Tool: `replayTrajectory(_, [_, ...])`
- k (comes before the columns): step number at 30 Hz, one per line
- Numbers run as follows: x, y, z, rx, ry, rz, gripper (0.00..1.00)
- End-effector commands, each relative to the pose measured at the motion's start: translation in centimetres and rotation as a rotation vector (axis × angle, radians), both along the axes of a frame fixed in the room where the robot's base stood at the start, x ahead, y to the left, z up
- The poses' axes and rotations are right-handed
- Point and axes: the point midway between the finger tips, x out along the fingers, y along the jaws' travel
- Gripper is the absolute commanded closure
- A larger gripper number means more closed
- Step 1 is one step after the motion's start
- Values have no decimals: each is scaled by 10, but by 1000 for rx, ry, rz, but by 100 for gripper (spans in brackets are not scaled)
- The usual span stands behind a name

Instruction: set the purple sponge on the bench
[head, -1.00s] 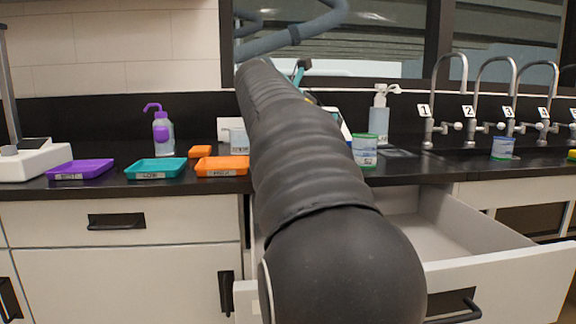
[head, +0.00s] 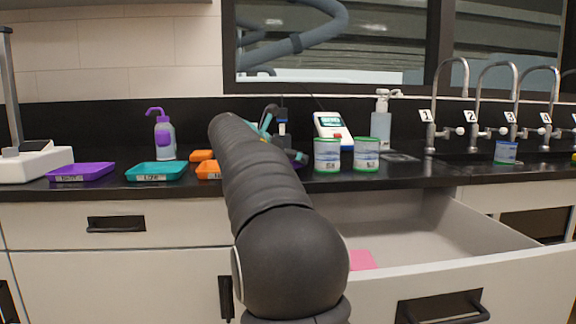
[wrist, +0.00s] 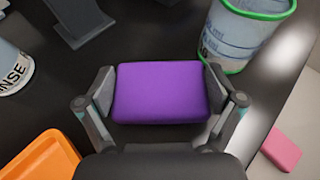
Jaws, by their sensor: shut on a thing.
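The purple sponge (wrist: 160,92) lies crosswise between the two fingers of my gripper (wrist: 161,94) in the wrist view. The fingers are shut on its two short ends. The black bench top (wrist: 150,148) shows beneath and around it. My arm hides most of my gripper there. I cannot tell whether the sponge touches the bench.
A green-rimmed cup (wrist: 245,35) stands close right of the sponge; a second cup (head: 366,154) stands beside it. An orange tray (wrist: 42,160) is at left. The open drawer (head: 430,222) below holds a pink item (head: 362,260).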

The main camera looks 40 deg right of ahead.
Motion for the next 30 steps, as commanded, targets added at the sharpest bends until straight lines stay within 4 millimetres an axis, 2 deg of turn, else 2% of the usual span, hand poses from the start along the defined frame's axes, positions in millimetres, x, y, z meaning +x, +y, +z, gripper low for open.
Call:
replayTrajectory(2, [0,0,-10,0,1,0,26])
replayTrajectory(14, [0,0,-13,0,0,0,26])
replayTrajectory(15, [0,0,-13,0,-1,0,0])
replayTrajectory(27, [0,0,-9,-1,-1,0,0])
replayTrajectory(30, [-2,9,-5,-1,-1,2,0])
